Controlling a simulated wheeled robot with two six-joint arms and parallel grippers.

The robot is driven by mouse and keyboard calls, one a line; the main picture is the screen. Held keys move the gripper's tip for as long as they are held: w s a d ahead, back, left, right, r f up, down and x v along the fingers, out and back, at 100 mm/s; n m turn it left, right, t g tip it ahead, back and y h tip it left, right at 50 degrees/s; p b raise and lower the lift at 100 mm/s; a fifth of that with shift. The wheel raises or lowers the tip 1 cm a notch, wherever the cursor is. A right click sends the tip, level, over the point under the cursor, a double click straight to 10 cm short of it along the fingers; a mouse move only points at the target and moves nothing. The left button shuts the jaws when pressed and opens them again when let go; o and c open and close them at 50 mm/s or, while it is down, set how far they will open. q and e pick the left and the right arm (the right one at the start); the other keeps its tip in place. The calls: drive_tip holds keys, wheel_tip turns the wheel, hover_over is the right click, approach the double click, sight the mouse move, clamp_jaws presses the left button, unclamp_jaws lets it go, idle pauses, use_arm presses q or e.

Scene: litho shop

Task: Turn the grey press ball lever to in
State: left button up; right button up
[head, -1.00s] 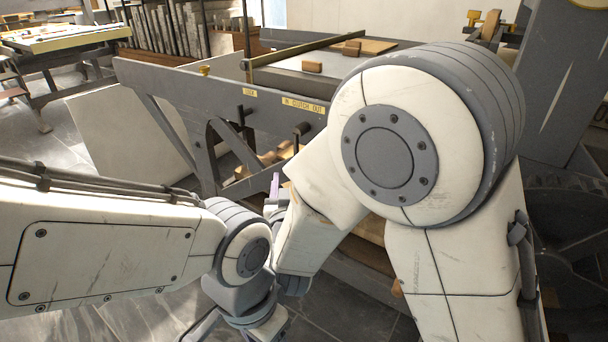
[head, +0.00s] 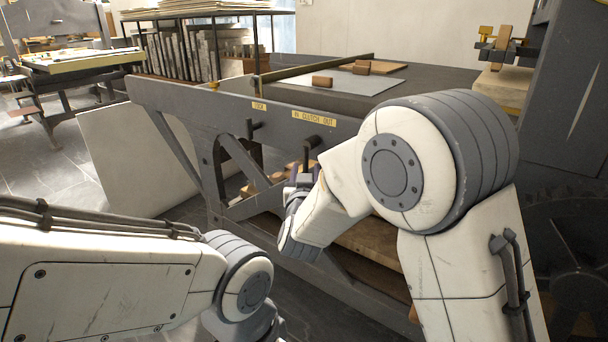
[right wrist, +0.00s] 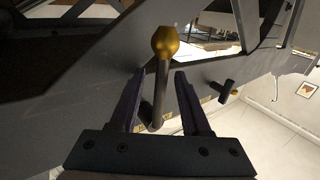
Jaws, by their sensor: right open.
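In the right wrist view, the ball lever, a dark grey rod (right wrist: 159,97) with a brass-coloured ball (right wrist: 166,42), stands out from the grey press side. My right gripper (right wrist: 161,72) is open, with one dark finger on each side of the rod; contact with the rod cannot be made out. In the head view, my right gripper (head: 304,176) is at the press side, below the yellow "IN CLUTCH OUT" label (head: 313,118) and partly hidden by its own arm. My left arm reaches in at lower left, its gripper out of view.
A second, T-shaped handle (right wrist: 226,91) is close to the right finger in the wrist view. A "LOCK" label (head: 259,105) is on the press frame (head: 200,98). Wooden blocks (head: 322,81) lie on the press bed. A pale panel (head: 130,160) leans at left.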

clamp_jaws()
drive_tip(key=shift+a, duration=0.15)
idle(1.3)
